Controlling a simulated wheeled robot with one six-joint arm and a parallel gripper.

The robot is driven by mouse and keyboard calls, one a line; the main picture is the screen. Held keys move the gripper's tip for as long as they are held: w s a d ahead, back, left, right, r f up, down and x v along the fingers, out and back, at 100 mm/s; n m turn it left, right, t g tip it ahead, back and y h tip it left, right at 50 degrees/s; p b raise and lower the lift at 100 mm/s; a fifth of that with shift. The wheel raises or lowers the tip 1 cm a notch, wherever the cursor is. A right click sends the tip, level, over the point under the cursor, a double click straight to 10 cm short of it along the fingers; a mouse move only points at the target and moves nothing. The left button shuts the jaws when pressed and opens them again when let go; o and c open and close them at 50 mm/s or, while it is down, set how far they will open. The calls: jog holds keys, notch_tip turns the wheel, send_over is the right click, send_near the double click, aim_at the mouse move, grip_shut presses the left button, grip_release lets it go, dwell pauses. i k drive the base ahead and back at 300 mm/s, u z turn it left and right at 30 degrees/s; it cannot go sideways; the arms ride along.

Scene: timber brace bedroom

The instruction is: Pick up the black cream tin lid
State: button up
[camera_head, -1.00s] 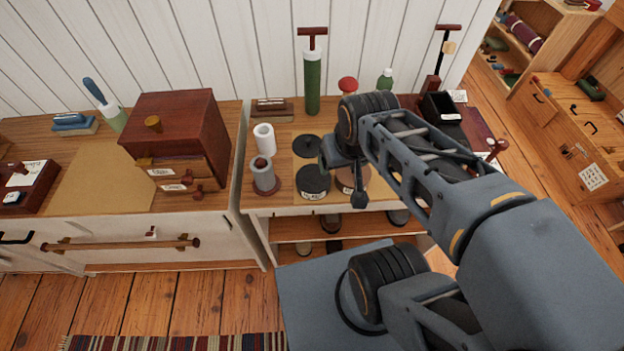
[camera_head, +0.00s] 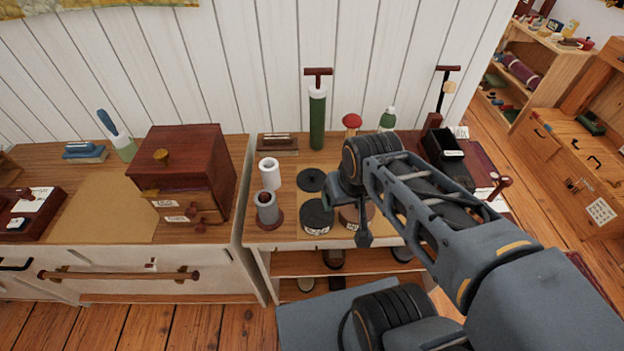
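A flat black disc (camera_head: 311,180) with a small raised centre lies on the worktop; it looks like the black cream tin lid. In front of it stands a round black tin (camera_head: 316,214) with a white label. My gripper (camera_head: 350,222) hangs at the end of my arm, to the right of the black tin and in front of the disc. It partly covers a brownish round tin (camera_head: 352,214). The fingers are dark and small here, so their opening and any contact are unclear.
A white roll (camera_head: 269,174) and a grey cylinder (camera_head: 267,208) stand left of the disc. A tall green pump (camera_head: 317,115), a red-topped item (camera_head: 352,122) and a green bottle (camera_head: 387,118) stand behind. A dark red drawer box (camera_head: 185,165) stands on the left counter.

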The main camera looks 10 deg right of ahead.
aim_at(311, 181)
jog(key=k, duration=1)
jog(key=u, duration=1.3)
jog(key=i, duration=0.7)
jog(key=z, duration=0.5)
jog(key=i, duration=0.75)
jog(key=z, duration=0.7)
